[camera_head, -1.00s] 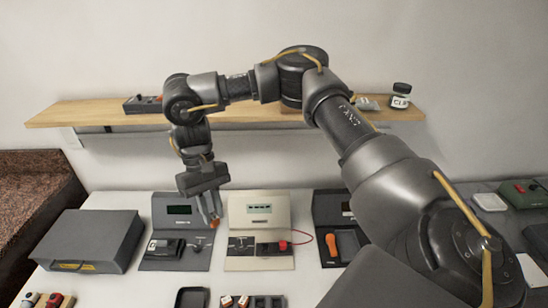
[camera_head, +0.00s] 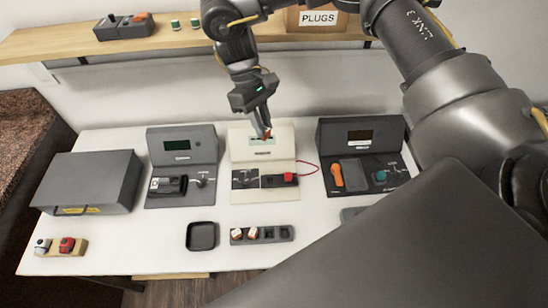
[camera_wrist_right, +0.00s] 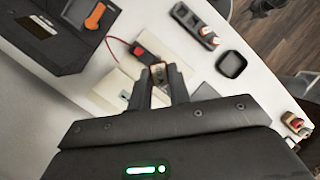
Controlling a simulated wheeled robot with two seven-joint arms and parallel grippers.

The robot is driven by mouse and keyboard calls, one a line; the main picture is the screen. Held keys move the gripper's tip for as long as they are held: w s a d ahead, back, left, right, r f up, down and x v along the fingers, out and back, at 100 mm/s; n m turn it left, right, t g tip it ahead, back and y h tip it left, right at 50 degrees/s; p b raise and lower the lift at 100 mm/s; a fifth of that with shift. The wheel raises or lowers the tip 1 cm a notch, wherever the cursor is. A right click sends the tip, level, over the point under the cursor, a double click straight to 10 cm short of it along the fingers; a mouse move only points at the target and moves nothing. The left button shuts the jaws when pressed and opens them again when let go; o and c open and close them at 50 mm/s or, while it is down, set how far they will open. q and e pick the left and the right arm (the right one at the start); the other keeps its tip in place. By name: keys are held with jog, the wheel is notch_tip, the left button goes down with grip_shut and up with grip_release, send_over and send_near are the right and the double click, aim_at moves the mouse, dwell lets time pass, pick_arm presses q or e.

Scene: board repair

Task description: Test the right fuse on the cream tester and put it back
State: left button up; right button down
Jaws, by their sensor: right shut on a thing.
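My right gripper (camera_head: 264,134) is shut on a small orange-brown fuse (camera_wrist_right: 159,69), seen between the fingertips in the right wrist view. In the head view the fingers point down in front of the upright panel of the cream tester (camera_head: 281,152), with the fuse above its flat base. A red-ended dark part (camera_head: 289,177) lies on the tester base, with a red wire on its right. The dark fuse block (camera_head: 268,241) stands in front of the tester. It holds two white-and-orange fuses on its left; its right slots look empty. My left gripper is not in view.
A dark tray (camera_head: 202,236) lies left of the fuse block. Grey testers stand left (camera_head: 180,145) and right (camera_head: 361,134) of the cream one. A grey case (camera_head: 88,180) and a wooden block with red and white pieces (camera_head: 68,246) are at the left.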

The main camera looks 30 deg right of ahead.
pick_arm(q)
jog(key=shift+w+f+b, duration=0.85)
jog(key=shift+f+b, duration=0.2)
pick_arm(e)
notch_tip(320, 180, down, 16)
jog(key=d+m+t+y, duration=0.2)
jog(key=m+t+y, duration=0.2)
jog(key=m, duration=1.9)
jog(key=shift+s+f+t+y, duration=0.25)
jog(key=shift+s+t+y, duration=0.15)
jog(key=shift+y, duration=0.3)
jog(key=shift+f+m+b, duration=0.3)
jog(key=shift+f+b, duration=0.8)
jog(key=shift+f, duration=0.8)
jog(key=shift+f+b, duration=0.8)
jog(key=shift+b, duration=0.25)
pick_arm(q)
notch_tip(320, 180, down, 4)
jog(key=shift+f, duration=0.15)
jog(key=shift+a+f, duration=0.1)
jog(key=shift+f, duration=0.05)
pick_arm(e)
jog(key=shift+r, duration=0.15)
